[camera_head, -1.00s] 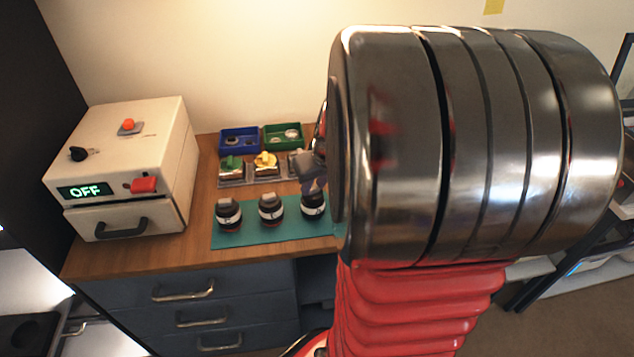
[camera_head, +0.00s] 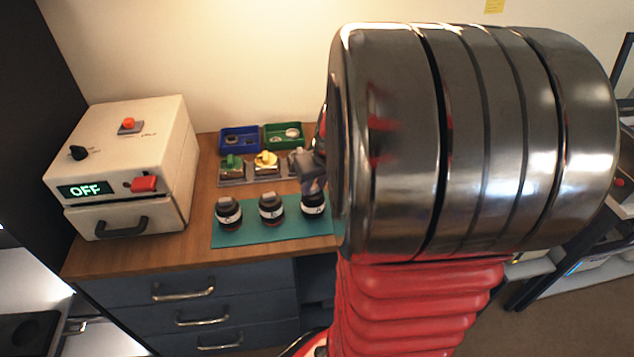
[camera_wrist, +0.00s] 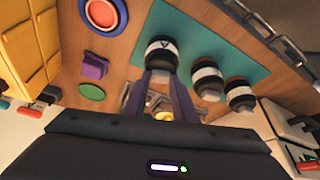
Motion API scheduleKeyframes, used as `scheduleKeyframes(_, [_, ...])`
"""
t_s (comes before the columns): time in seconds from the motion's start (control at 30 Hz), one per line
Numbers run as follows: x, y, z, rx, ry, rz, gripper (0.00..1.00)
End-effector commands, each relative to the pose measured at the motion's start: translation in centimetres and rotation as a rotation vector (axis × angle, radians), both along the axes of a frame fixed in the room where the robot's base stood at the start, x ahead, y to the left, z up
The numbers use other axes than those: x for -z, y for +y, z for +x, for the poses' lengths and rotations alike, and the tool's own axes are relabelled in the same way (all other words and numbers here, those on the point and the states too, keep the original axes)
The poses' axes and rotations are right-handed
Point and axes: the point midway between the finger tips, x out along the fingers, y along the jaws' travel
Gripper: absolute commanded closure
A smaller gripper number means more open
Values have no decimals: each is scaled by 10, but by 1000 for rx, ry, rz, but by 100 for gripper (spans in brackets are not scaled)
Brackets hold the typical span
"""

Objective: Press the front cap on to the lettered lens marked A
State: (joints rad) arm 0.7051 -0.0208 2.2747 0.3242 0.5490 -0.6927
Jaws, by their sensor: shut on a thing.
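The lens marked A (camera_wrist: 160,52) stands at the end of a row of three dark lenses with white bands; its letter appears upside down in the wrist view. In the head view it is the rightmost lens (camera_head: 314,208), partly covered by my gripper (camera_head: 312,182). I cannot pick out the front cap for certain.
Two other lenses (camera_head: 228,214) (camera_head: 271,210) stand on the teal mat (camera_head: 250,236). Behind are green and yellow knobbed fixtures (camera_head: 231,164) (camera_head: 265,162), a blue tray (camera_head: 239,147) and a green tray (camera_head: 284,145). A white box (camera_head: 130,165) reading OFF stands left. A red disc with blue rim (camera_wrist: 103,13) lies apart.

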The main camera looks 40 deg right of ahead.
Motion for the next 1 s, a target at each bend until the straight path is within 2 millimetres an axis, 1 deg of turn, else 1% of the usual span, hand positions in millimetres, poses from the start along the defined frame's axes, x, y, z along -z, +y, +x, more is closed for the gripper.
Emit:
scheduleKeyframes(0.1, [0, 0, 0, 0, 0, 0, 99])
scheduleKeyframes(0.13, [0, 0, 0, 0, 0, 0, 73])
scheduleKeyframes(0.4, [0, 0, 0, 1, 0, 0, 54])
scheduleKeyframes(0.57, [0, 0, 0, 1, 0, 0, 54])
scheduleKeyframes(0.83, [0, 0, 0, 1, 0, 0, 36])
scheduleKeyframes(1.0, [0, 0, 0, 1, 0, 0, 35])
